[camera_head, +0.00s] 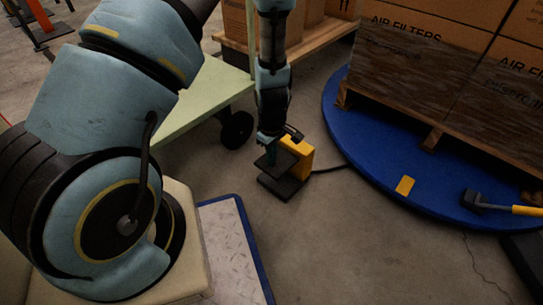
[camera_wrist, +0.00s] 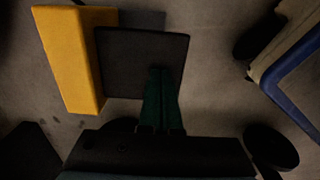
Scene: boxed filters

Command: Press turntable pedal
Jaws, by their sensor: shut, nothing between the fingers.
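The turntable pedal has a yellow housing (camera_head: 300,153) and a black pedal plate (camera_head: 279,185) on the concrete floor. In the wrist view the yellow housing (camera_wrist: 68,62) is at the left and the black plate (camera_wrist: 130,60) is beside it. My gripper (camera_head: 270,158) points down at the pedal. Its green fingers (camera_wrist: 162,72) are shut and empty, with their tips over the plate's lower right part. I cannot tell whether the tips touch the plate. The blue round turntable (camera_head: 352,140) lies to the right and carries a wooden pallet of boxes.
A dark cable (camera_head: 332,168) runs from the pedal to the turntable. A pale green cart (camera_head: 207,97) with a black wheel (camera_head: 237,129) stands to the left of the pedal. A yellow-handled tool (camera_head: 490,205) is at the turntable's front edge. Floor in front of the pedal is clear.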

